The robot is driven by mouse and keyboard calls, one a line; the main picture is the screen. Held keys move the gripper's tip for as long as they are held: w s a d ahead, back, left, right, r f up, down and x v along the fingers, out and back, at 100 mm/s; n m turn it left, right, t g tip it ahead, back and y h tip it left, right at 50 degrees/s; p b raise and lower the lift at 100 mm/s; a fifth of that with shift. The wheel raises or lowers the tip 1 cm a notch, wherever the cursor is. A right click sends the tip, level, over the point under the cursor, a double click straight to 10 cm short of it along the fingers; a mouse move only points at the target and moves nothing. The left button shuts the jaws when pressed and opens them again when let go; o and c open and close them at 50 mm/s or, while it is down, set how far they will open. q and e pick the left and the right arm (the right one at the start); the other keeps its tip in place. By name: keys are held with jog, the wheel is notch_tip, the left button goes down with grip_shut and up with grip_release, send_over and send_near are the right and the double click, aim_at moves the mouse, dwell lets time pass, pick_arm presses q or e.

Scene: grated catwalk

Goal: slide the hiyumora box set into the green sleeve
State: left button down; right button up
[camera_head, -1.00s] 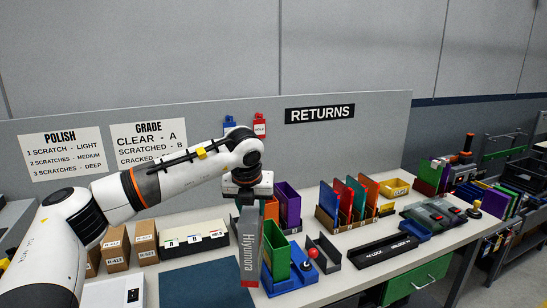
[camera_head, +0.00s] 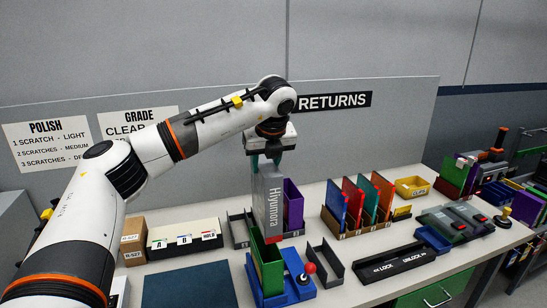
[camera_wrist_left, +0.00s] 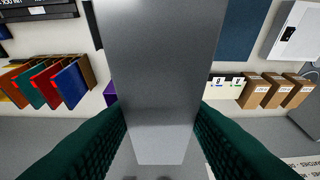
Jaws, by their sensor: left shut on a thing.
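My left gripper (camera_head: 268,152) points down, shut on the upper end of the grey Hiyumora box set (camera_head: 269,190). The box hangs nearly upright, with its lettered side and a red lower edge visible. The left wrist view shows the grey box (camera_wrist_left: 147,70) between two dark green finger pads. The green sleeve (camera_head: 268,268) stands open-topped in a blue holder (camera_head: 298,262). The box's lower end overlaps the sleeve's top in the picture; I cannot tell whether it is above the mouth or behind it. My right gripper is not in view.
A purple sleeve (camera_head: 293,205) stands close behind the box. A red-knobbed lever (camera_head: 309,269) is right of the green sleeve, beside a dark bracket (camera_head: 326,264). Coloured sleeves in a brown rack (camera_head: 352,230) stand further right. A blue mat (camera_head: 190,287) lies left.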

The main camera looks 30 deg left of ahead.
pick_arm(q)
jog(key=shift+s+f+b, duration=0.45)
jog(key=shift+s+f, duration=0.05)
jog(key=shift+f, duration=0.05)
jog(key=shift+s+f, duration=0.1)
jog(key=shift+f, duration=0.25)
jog(key=shift+f+b, duration=0.6)
jog(key=shift+f, duration=0.3)
jog(key=shift+w+f, duration=0.2)
jog(key=shift+f, duration=0.2)
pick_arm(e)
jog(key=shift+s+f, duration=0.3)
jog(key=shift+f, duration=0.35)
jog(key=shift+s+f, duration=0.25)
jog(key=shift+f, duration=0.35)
pick_arm(q)
jog(key=shift+w+b, duration=0.1)
jog(key=shift+b, duration=0.25)
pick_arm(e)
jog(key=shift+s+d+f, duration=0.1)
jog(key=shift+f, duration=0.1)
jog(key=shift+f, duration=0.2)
